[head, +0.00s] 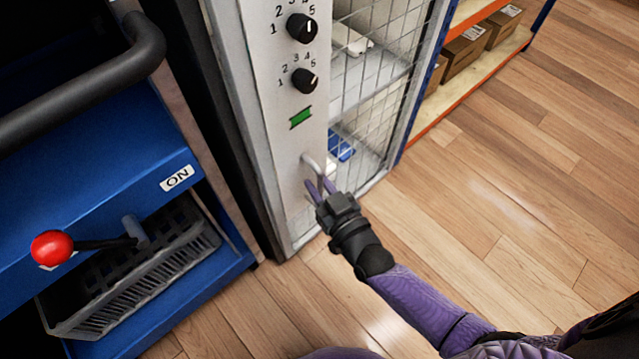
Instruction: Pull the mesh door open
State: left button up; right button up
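The mesh door (371,117) is the wire-grid front of a pale metal cabinet, and it appears closed. A light panel (281,133) beside the mesh carries two black dials, a green mark and a small grey loop handle (314,163) near its bottom. My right gripper (319,184) is at the lower end of this handle. Its two purple fingers are apart, with the handle's lower end seemingly between them; contact is not clear. My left gripper is not in view.
A blue machine (95,183) with a red-knobbed lever (52,247) and a grey slotted basket (140,277) stands left. Shelves with cardboard boxes (466,46) are behind right. The wooden floor (500,190) right of the cabinet is clear.

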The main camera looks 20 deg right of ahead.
grip_shut()
dwell(1.1)
